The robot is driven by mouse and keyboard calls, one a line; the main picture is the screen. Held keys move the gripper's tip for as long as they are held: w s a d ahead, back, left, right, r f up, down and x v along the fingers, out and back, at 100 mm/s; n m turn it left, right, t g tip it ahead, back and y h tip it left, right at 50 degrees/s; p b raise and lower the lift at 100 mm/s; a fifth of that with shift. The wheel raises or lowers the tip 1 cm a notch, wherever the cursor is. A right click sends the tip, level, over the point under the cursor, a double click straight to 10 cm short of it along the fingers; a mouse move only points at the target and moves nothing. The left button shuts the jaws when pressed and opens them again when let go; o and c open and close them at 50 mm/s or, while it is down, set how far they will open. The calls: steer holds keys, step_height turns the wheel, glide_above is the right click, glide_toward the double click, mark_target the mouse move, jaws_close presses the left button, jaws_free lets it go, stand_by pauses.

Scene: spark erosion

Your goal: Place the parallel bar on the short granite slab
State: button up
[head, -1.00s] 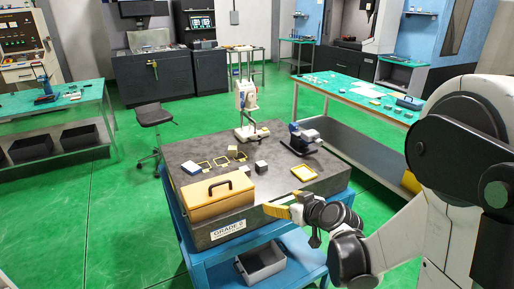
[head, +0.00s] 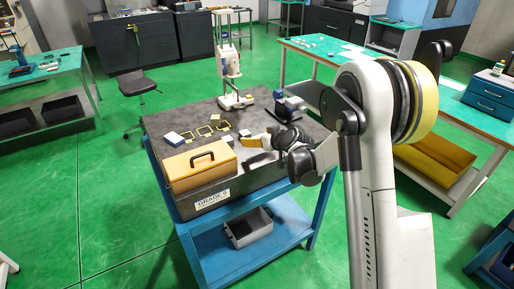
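The granite slab (head: 165,121), dark grey and marked GRADE 0, lies on a blue cart. My gripper (head: 254,142) is over its right part, beside the yellow case. A yellow piece shows at its tip. I cannot tell whether this is its fingers or something held, or whether the gripper is open or shut. I cannot pick out the parallel bar for certain. My gripper and arm hide the slab's right front part.
A yellow case (head: 185,175) with a black handle covers the slab's front left. Thin yellow frames (head: 204,131) and a blue-white box (head: 174,139) lie behind it. A white stand instrument (head: 232,75) and a dark device (head: 288,107) stand at the back. A grey bin (head: 248,228) sits below.

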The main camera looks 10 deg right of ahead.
mark_target(257, 151)
step_height(257, 151, down, 4)
steer(key=shift+r+b, duration=0.1)
steer(key=shift+b, duration=0.55)
